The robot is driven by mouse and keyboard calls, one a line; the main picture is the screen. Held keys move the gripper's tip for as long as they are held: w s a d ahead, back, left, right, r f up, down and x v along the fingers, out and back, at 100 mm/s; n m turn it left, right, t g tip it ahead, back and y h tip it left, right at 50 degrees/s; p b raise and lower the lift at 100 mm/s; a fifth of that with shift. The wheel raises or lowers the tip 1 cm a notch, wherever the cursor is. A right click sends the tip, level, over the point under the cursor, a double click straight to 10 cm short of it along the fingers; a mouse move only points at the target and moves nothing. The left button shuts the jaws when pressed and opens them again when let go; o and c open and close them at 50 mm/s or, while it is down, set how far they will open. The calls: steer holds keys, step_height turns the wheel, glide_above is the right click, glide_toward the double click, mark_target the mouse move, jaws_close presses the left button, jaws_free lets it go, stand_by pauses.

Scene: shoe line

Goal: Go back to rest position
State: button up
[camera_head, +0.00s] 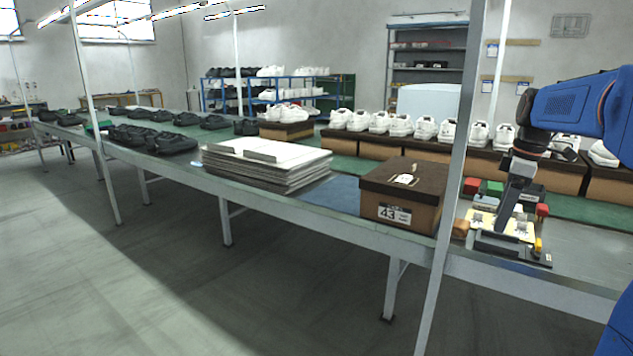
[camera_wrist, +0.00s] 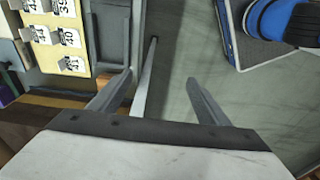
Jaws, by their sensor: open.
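My gripper (camera_head: 508,208) hangs from the blue arm at the right of the head view, beside or over the label tray. Its two fingers stand apart in the wrist view (camera_wrist: 157,92), with nothing between them. The label tray (camera_head: 484,244) lies on the bench; yellow holders with numbered white labels (camera_wrist: 68,39) show at the upper left of the wrist view. A brown shoebox (camera_head: 370,207) with a 43 label on its front stands left of the gripper. A small pale tag (camera_head: 405,179) lies on its lid.
A stack of flat cardboard (camera_head: 265,165) lies on the long bench left of the box. Black shoes (camera_head: 172,143) line its far left part. White shoes (camera_head: 425,128) stand on brown boxes behind. A metal post (camera_head: 455,150) rises between box and tray. The floor (camera_head: 150,270) in front is clear.

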steer(key=s+a+f+m+t+h, duration=0.1)
steer(key=s+a+f+m, duration=0.15)
steer(key=s+a, duration=0.5)
steer(key=s+a+f+m+t, duration=0.15)
steer(key=s+a+m, duration=0.3)
steer(key=s, duration=0.55)
steer(key=s+a+f+m+t, duration=0.1)
steer(key=s+a+f+m, duration=0.3)
steer(key=s+f, duration=0.7)
steer(key=shift+s+a, duration=0.5)
steer(key=shift+s, duration=0.15)
steer(key=shift+t, duration=0.25)
